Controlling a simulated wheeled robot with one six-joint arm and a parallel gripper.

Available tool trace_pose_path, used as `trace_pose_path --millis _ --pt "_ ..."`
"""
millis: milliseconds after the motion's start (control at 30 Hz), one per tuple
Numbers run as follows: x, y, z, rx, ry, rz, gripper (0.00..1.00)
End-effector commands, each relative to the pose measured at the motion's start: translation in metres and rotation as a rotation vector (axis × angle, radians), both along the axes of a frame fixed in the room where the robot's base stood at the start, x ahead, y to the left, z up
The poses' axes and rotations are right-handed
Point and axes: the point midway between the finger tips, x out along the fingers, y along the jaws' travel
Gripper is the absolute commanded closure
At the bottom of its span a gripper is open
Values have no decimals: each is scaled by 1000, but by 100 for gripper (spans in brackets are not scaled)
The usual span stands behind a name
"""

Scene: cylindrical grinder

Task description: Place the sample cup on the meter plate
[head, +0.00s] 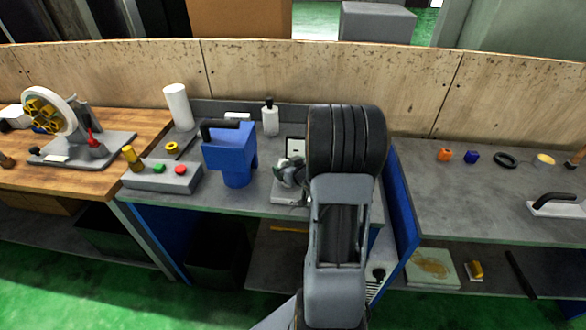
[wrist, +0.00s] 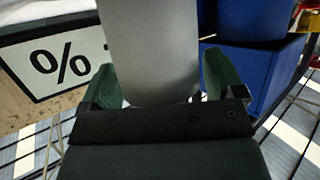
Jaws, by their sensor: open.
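A smooth silver-grey body, which looks like the sample cup (wrist: 150,45), stands between the two green-padded fingers of my gripper (wrist: 160,84) in the wrist view. The fingers are open, with a small gap visible at the right one. The cup's lower end is hidden by the gripper body. In the head view my gripper (head: 289,172) is low over the meter, whose light base (head: 283,193) shows beside my arm. The meter's white panel (head: 295,147) stands behind it; a panel with a % sign (wrist: 62,62) is at left in the wrist view. Whether the cup touches the plate is hidden.
A blue device (head: 229,150) stands close left of my gripper. A grey button box (head: 163,176), a white cylinder (head: 178,106) and a white bottle (head: 270,118) are further left and behind.

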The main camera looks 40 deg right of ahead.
Motion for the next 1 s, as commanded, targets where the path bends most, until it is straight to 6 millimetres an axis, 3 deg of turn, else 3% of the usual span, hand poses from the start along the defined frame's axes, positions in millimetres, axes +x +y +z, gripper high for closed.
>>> trace_pose_path --millis 167,533,1000 --pt "-14 0 10 -1 -2 -3 12" --pt "-87 10 39 -4 -3 -3 12" --pt "-107 13 48 -9 2 -5 12"
